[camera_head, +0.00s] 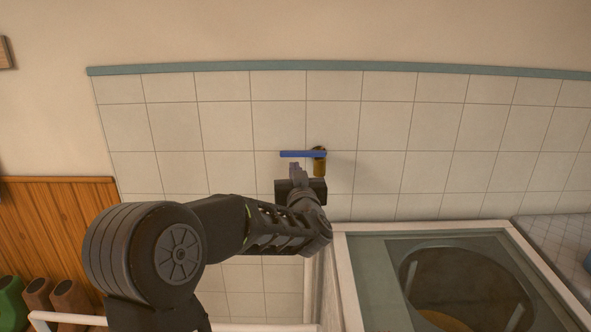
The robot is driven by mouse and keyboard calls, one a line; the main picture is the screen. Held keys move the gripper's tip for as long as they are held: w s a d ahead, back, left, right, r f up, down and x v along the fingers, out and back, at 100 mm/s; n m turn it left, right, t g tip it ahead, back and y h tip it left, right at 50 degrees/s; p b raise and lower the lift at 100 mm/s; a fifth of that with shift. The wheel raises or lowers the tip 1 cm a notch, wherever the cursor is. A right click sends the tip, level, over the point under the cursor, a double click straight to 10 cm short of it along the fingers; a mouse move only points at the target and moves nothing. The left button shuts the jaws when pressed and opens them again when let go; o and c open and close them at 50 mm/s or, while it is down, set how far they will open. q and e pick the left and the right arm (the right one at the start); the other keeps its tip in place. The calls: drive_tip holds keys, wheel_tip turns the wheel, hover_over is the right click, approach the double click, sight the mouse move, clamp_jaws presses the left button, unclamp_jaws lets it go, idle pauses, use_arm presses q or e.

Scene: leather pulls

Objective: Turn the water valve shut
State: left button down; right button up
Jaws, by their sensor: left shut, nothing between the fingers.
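The water valve on the tiled wall has a blue lever handle (300,154) and a brass body (319,167). The lever lies level and reaches left from the body. My left gripper (295,168) is shut and empty, just below the left half of the lever. I cannot tell whether its fingertips touch the lever. My left arm comes in from the lower left and hides the wall below the gripper. My right gripper is not in view.
A white-framed unit with a glass top (375,270) stands at the lower right, close to my forearm. Wooden panelling (60,220) is at the left, with green and brown boots (38,293) below it. The wall around the valve is clear.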

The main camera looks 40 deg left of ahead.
use_arm(q)
drive_tip(key=b+v, duration=0.1)
drive_tip(key=v, duration=0.6)
drive_tip(key=shift+s+a+f, duration=0.15)
drive_tip(key=shift+s, duration=0.4)
drive_tip(key=shift+f, duration=0.1)
